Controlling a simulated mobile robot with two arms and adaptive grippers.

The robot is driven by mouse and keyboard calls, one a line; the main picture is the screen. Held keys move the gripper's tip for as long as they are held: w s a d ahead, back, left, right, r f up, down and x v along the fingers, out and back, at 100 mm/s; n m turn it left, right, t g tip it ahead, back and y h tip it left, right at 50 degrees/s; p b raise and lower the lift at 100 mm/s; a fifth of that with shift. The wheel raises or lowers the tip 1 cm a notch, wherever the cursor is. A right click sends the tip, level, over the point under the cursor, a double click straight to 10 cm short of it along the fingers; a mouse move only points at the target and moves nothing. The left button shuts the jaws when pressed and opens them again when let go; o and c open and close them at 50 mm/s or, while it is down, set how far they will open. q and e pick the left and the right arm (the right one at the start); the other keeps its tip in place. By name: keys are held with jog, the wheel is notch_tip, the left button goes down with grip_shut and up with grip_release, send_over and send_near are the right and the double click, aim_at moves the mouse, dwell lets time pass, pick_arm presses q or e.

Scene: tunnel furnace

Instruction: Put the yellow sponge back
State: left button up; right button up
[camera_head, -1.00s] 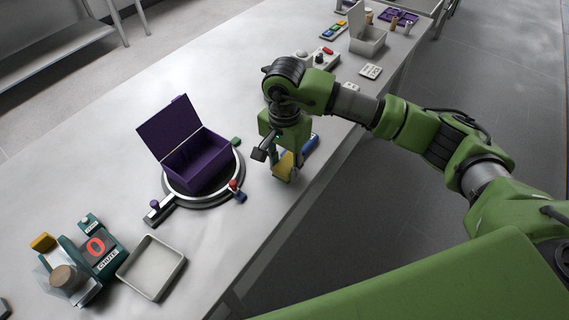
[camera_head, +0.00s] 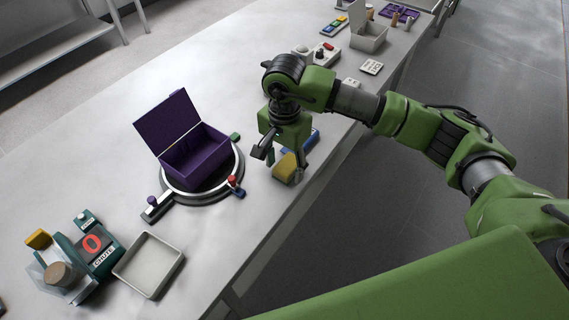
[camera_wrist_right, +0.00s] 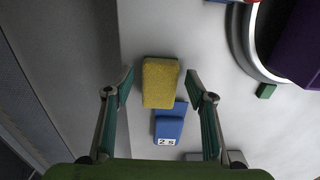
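The yellow sponge (camera_head: 286,167) is directly below my right gripper, near the table's front edge. In the right wrist view the sponge (camera_wrist_right: 160,83) lies between my right gripper's fingertips (camera_wrist_right: 159,82), with a clear gap on each side. A thin green layer shows along its edge. My right gripper (camera_head: 285,160) is open and points down. A blue block with a white label (camera_wrist_right: 168,128) lies right beside the sponge, and the sponge partly overlaps it in the right wrist view. My left gripper is not in view.
An open purple box (camera_head: 196,158) stands on a round turntable (camera_head: 205,197) to the left. A shallow grey tray (camera_head: 149,265) and a green device with a red display (camera_head: 92,244) stand front left. A grey box (camera_head: 368,41) and small parts are farther back.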

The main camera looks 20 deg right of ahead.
aim_at(285, 168)
jog(key=shift+r+p, duration=0.45)
jog(key=shift+p, duration=0.1)
jog(key=shift+r+p, duration=0.35)
jog(key=shift+p, duration=0.1)
notch_tip(285, 168, up, 12)
jog(key=b, duration=0.3)
jog(key=shift+f+b, duration=0.2)
jog(key=shift+b, duration=0.15)
